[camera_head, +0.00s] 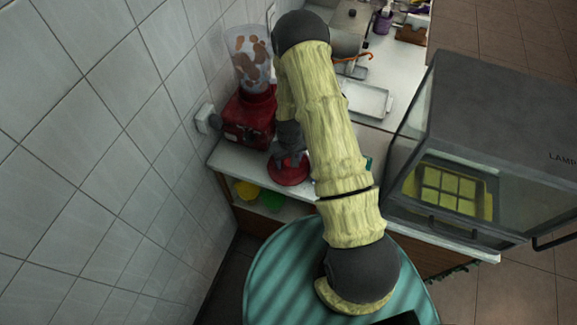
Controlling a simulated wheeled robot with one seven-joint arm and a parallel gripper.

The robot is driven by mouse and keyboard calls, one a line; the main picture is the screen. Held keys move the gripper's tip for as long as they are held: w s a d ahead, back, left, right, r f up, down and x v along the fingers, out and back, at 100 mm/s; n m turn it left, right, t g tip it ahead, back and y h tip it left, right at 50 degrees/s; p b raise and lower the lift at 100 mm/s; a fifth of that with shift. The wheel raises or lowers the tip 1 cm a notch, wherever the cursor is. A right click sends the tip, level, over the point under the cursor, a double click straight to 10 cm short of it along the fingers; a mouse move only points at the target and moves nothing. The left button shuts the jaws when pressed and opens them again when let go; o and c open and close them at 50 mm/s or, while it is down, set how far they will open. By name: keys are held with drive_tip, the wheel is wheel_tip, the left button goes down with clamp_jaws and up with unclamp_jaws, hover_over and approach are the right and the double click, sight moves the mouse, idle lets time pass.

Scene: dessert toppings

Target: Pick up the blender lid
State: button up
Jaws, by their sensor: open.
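The blender lid (289,174) looks like a red disc lying on the white counter, in front of the blender. The blender has a red base (248,118) and a clear jar (249,62) with brown pieces inside; its top looks uncovered. My gripper (290,160) points down right over the red lid. It is open, with its dark fingers at or just above the lid's middle. The arm hides part of the gripper and the lid's right side, so I cannot tell whether the fingers touch the lid.
The tiled wall (100,130) rises close on the left. A glass-sided case (480,140) stands to the right. A metal tray (369,101) lies on the counter behind my arm. Yellow (246,190) and green (271,199) bowls sit on the shelf below.

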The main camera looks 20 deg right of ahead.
drive_tip(key=c, duration=1.1)
drive_tip(key=shift+r, duration=0.1)
drive_tip(key=shift+s+r, duration=0.1)
wheel_tip(320, 180, up, 10)
drive_tip(key=b, duration=0.3)
